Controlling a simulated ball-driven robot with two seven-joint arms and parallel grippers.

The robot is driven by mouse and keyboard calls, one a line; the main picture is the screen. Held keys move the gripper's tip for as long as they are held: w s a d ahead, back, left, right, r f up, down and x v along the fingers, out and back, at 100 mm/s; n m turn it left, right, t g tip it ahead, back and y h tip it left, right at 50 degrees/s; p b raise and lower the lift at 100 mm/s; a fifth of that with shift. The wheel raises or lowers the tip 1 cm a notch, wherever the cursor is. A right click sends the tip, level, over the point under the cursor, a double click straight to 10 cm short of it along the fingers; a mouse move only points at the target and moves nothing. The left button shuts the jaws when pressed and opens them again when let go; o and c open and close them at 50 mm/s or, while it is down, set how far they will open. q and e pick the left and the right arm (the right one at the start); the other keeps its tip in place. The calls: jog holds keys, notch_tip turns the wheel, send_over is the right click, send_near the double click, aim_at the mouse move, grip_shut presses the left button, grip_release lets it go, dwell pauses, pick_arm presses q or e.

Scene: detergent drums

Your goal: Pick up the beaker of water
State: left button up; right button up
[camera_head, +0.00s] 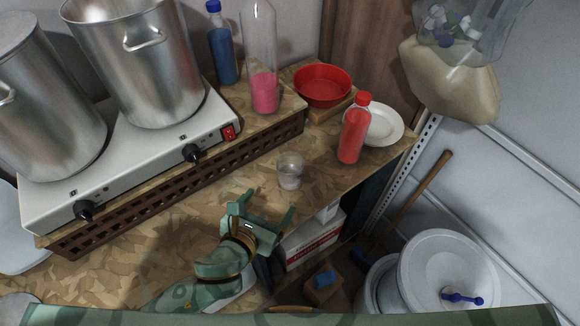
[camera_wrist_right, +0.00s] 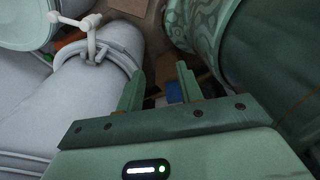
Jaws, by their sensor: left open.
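The beaker of water (camera_head: 290,170) is a small clear cup standing upright on the speckled wooden worktop (camera_head: 145,243), near its front edge. In the head view my left gripper (camera_head: 265,203) is open just below and to the left of the beaker, fingers spread toward it. Nothing shows between its fingers, and it looks apart from the beaker. My right gripper (camera_wrist_right: 160,68) shows in the right wrist view, its two fingers apart and empty. The beaker is not in that view.
A red bottle (camera_head: 352,135), white plate (camera_head: 382,124) and red bowl (camera_head: 322,84) stand right of the beaker. A bottle of pink liquid (camera_head: 264,92) and a blue bottle (camera_head: 222,55) stand behind. A hotplate (camera_head: 140,150) with steel pots is left. White drums (camera_head: 445,275) stand below right.

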aim_at(285, 182)
pick_arm(q)
jog(key=x, duration=0.4)
jog(key=shift+w+d+f+b, duration=0.1)
jog(key=shift+b, duration=0.2)
jog(key=x, duration=0.2)
jog(key=shift+w+f, duration=0.15)
jog(key=shift+w, duration=0.15)
jog(key=shift+w+d+f, duration=0.1)
jog(key=shift+w+d, duration=0.05)
jog(key=shift+w, duration=0.05)
jog(key=b+x, duration=0.1)
jog(key=x, duration=0.4)
jog(key=shift+b, duration=0.3)
pick_arm(e)
notch_tip(285, 182, down, 2)
jog(key=shift+s+d+f, duration=0.1)
jog(key=shift+d+f, duration=0.05)
jog(key=shift+f, duration=0.05)
pick_arm(q)
jog(key=c, duration=1.1)
